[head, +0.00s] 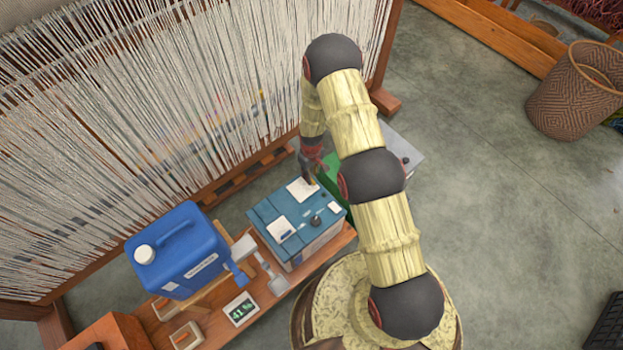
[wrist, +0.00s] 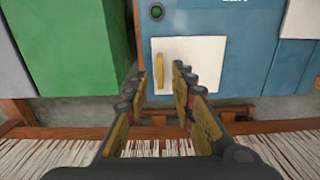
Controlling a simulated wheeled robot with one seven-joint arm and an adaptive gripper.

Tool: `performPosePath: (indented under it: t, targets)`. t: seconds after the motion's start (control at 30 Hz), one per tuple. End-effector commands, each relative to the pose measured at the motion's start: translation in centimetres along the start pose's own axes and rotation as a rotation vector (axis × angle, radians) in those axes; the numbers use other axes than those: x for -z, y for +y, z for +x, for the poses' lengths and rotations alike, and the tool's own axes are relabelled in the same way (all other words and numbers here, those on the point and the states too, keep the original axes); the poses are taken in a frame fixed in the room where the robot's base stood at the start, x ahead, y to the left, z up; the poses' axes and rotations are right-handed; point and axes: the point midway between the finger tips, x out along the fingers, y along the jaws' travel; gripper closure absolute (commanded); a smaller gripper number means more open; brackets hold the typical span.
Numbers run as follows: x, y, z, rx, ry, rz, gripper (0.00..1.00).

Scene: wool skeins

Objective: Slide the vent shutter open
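The vent shutter looks like a white square panel (wrist: 190,66) with an upright yellow handle (wrist: 159,70), set on the blue box (wrist: 232,50). In the head view a white panel (head: 301,190) lies on the far part of the blue box's top (head: 264,212), beside my gripper (head: 311,178). In the wrist view my gripper (wrist: 158,80) is open, with its two fingers apart. The handle shows in the gap between the fingertips, near the panel's left edge. I cannot tell whether the fingers touch it. My arm hides part of the area right of the box.
A green box (wrist: 75,45) stands beside the blue box. A blue jug (head: 180,250), a small display (head: 240,309) and a wooden bench (head: 205,325) are at the left. The loom threads (head: 150,130) hang close behind. Open floor lies right, near a woven basket (head: 575,95).

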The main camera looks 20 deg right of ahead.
Motion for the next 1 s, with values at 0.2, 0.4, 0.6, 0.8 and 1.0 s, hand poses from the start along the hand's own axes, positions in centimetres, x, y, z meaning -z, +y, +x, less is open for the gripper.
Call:
performPosePath:
  t: [0.2,0.4,0.6,0.8,1.0]
  targets:
    - [0.0,0.0,2.3,0.000,0.000,0.001,0.75]
    - [0.0,0.0,2.6,0.000,0.001,0.001,0.75]
    - [0.0,0.0,2.6,0.000,0.000,0.001,0.78]
    - [0.0,0.0,2.6,0.000,0.000,0.001,0.90]
    - [0.0,0.0,2.6,0.000,0.000,0.001,1.00]
